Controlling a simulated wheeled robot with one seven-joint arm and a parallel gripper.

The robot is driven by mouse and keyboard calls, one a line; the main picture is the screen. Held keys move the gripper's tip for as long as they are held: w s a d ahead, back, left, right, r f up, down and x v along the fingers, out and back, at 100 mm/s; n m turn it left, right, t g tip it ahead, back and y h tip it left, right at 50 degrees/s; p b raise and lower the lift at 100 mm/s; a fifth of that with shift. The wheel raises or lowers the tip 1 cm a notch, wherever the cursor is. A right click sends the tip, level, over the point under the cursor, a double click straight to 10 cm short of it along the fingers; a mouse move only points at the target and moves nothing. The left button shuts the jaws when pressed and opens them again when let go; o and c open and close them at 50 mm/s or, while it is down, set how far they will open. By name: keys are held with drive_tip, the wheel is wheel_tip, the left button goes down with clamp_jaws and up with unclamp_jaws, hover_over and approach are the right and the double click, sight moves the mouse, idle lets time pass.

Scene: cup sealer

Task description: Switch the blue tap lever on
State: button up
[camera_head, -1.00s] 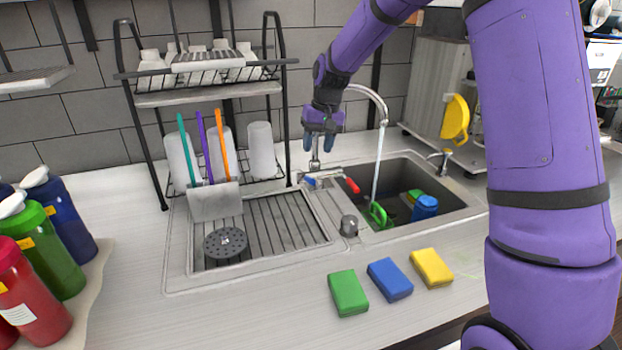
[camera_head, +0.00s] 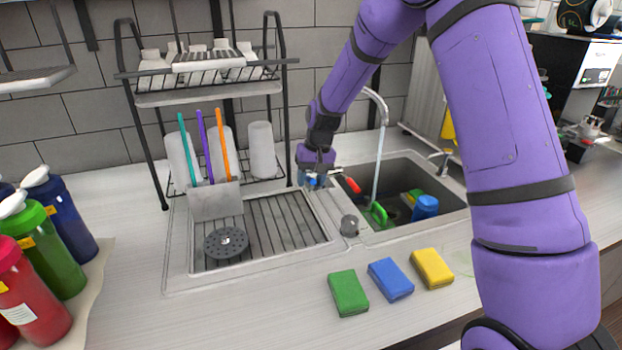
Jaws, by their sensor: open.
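The blue tap lever (camera_head: 311,182) is at the base of the tap, behind the sink's left part, and is mostly hidden by my gripper. The red tap lever (camera_head: 353,185) shows just to its right. The curved tap spout (camera_head: 381,103) has a stream of water (camera_head: 377,165) falling into the sink. My gripper (camera_head: 317,181) is open and low over the blue lever, with its fingers pointing down around or right beside it. I cannot tell whether they touch it.
The sink basin (camera_head: 455,215) holds green, yellow and blue items. A drainer (camera_head: 290,252) lies left of it, under a black dish rack (camera_head: 150,130). Green (camera_head: 348,293), blue (camera_head: 390,279) and yellow (camera_head: 432,268) sponges lie in front. Several bottles (camera_head: 60,215) stand at left.

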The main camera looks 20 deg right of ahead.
clamp_jaws()
drive_tip(key=shift+w+r+g, duration=1.4)
drive_tip(key=shift+r+g, duration=0.2)
drive_tip(key=shift+g, duration=0.4)
unclamp_jaws()
